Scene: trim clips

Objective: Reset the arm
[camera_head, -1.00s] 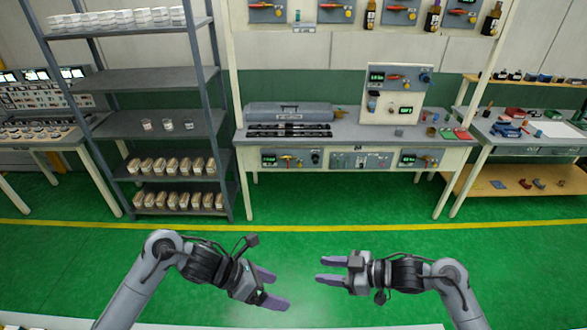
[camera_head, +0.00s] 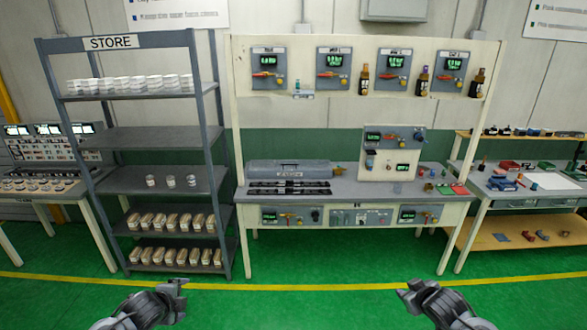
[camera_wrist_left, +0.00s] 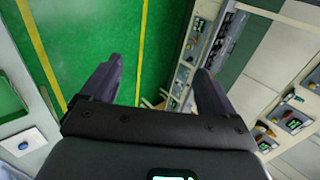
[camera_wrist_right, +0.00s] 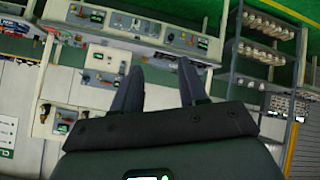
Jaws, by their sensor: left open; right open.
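In the head view my left arm's wrist end (camera_head: 150,305) shows at the bottom left and my right arm's wrist end (camera_head: 440,305) at the bottom right, well apart; the fingers do not show clearly there. In the left wrist view my left gripper (camera_wrist_left: 156,74) has its two fingers spread with nothing between them. In the right wrist view my right gripper (camera_wrist_right: 160,74) also has its fingers apart and empty. Neither gripper touches anything.
A workbench (camera_head: 350,187) with a grey toolbox (camera_head: 288,170) and wall panels stands ahead. A grey store rack (camera_head: 150,138) with cups and boxes stands left of it. A side table (camera_head: 515,200) is at the right. Green floor (camera_head: 300,265) lies clear before them.

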